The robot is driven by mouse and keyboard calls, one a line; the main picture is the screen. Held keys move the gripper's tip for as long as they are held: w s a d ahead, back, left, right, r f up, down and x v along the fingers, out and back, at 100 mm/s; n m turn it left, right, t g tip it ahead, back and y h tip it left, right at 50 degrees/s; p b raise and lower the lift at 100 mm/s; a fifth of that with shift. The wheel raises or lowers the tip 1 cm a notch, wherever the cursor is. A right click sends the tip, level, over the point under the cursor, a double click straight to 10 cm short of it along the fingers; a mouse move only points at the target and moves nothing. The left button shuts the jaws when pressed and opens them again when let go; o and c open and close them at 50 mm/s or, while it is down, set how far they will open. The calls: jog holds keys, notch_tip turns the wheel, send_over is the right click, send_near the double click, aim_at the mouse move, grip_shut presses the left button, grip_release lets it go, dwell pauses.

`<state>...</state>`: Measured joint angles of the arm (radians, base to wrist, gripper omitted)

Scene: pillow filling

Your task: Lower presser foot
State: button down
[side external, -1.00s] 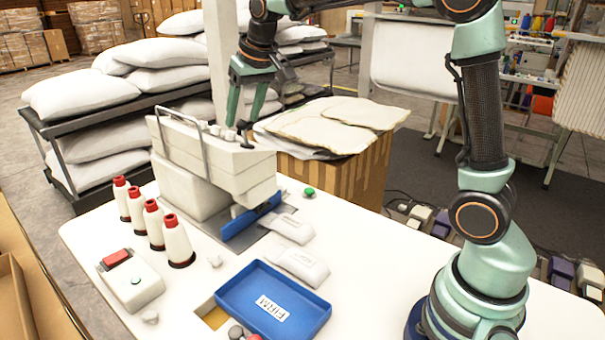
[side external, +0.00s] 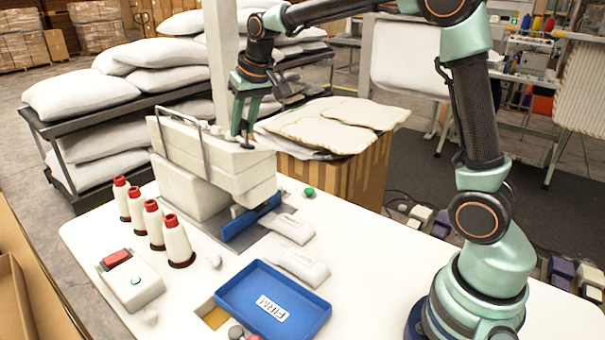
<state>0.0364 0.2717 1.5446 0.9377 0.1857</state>
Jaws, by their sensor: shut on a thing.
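The sewing machine (side external: 205,155) is a cream block-shaped unit with a metal carry handle, standing on the white table. The presser foot itself cannot be made out under the head.
A blue tray (side external: 235,291) with a "FIRM" label is at the front of the white table (side external: 375,262). Several thread cones (side external: 177,243) and a switch box (side external: 131,282) stand at left. A carton with pillow covers (side external: 335,126) stands behind the machine.

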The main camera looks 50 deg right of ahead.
jog(key=c, duration=0.6)
grip_release()
jog(key=shift+d, duration=0.15)
jog(key=shift+c, duration=0.2)
jog(key=shift+r, duration=0.1)
jog(key=v, duration=1.2)
